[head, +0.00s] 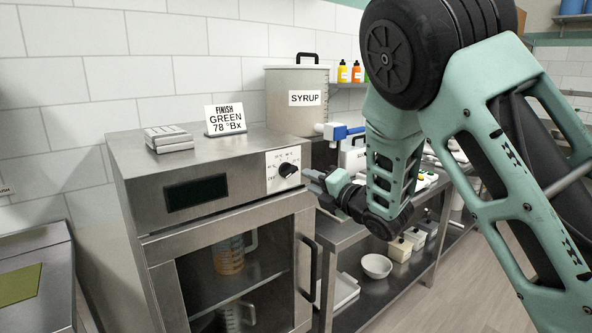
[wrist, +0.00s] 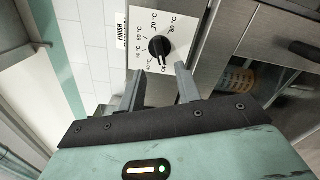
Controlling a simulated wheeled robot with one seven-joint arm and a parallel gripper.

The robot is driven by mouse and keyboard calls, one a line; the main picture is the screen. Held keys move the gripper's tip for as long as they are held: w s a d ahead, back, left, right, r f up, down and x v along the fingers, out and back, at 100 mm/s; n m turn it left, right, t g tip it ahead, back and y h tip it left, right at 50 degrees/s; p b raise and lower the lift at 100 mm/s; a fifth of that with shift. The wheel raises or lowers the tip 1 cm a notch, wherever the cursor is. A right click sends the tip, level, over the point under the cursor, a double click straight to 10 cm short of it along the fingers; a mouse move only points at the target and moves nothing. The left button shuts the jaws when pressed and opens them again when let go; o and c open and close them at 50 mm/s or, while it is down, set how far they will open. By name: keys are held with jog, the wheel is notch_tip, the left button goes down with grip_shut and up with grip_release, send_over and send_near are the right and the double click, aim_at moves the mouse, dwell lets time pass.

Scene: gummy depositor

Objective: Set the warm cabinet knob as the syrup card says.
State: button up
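The black warm cabinet knob (head: 288,170) sits on a white dial plate at the upper right of the steel cabinet's front. In the wrist view the knob (wrist: 159,47) is just beyond my fingertips, with temperature marks around it. A pale mark seems to show on its lower side there, but I cannot tell the exact setting. My gripper (wrist: 160,84) is open and empty, its two fingers apart. In the head view my gripper (head: 314,179) is just right of the knob, apart from it. The card (head: 226,120) on the cabinet reads "FINISH GREEN 78 °Bx".
A steel pot labelled SYRUP (head: 297,92) stands behind the cabinet. A stack of grey blocks (head: 168,138) lies on the cabinet top. The cabinet door handle (head: 307,268) juts out below the knob. A steel bench with a white bowl (head: 376,266) on its lower shelf is to the right.

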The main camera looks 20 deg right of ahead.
aim_at(292, 173)
jog(key=p+x, duration=0.1)
jog(key=x, duration=0.6)
jog(key=shift+p, duration=0.35)
grip_shut()
